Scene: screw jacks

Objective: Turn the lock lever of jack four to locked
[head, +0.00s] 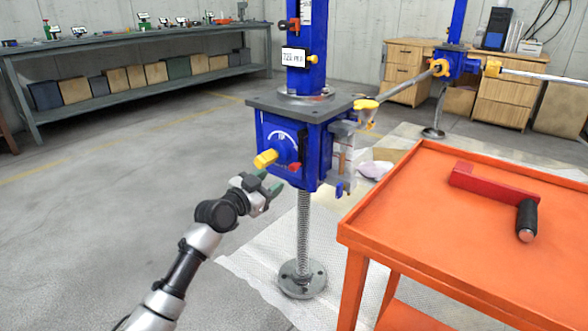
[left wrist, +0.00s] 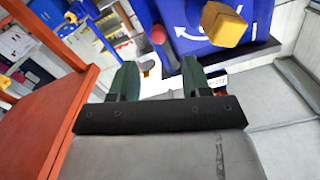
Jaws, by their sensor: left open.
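A blue jack (head: 290,165) stands on a grey screw with a round foot. Its front face carries a white curved arrow, a yellow-ended lever (head: 265,159) and a red knob (head: 295,167). No jack number is readable. In the left wrist view the yellow lever end (left wrist: 224,24) is at the top right and the red knob (left wrist: 158,34) at the top middle. My left gripper (head: 272,186) is open and empty, just below the lever and apart from it. Its dark green fingers (left wrist: 161,78) point toward the jack. My right gripper is not in view.
An orange cart (head: 440,215) stands close on the right, with a red crank handle (head: 490,184) on top. Another blue jack (head: 455,65) stands behind. A grey bench (head: 140,85) lines the back left wall. The floor at left is clear.

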